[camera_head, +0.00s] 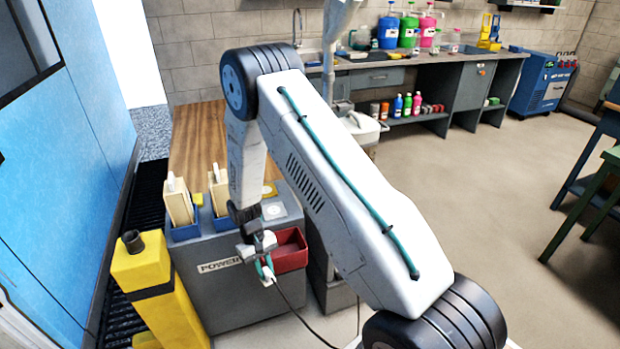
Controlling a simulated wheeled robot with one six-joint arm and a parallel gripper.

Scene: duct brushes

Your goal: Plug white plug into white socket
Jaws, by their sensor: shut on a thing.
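The grey box marked POWER (222,290) has a white socket plate (274,211) on its top and a yellow socket plate (268,190) behind it. My gripper (259,250) points down in front of the box, at the left of the red bin. It is shut on the white plug (267,273), which is small and partly hidden by the fingers and teal parts. A dark cable runs from the plug down to the right. The plug is apart from the white socket, lower in the picture and nearer to me.
A red bin (290,250) hangs at the box's right side. Two blue holders with cream panels (180,202) stand on the box's left. A yellow post (145,275) stands at the left front. My arm covers much of the middle. Open floor (500,210) lies to the right.

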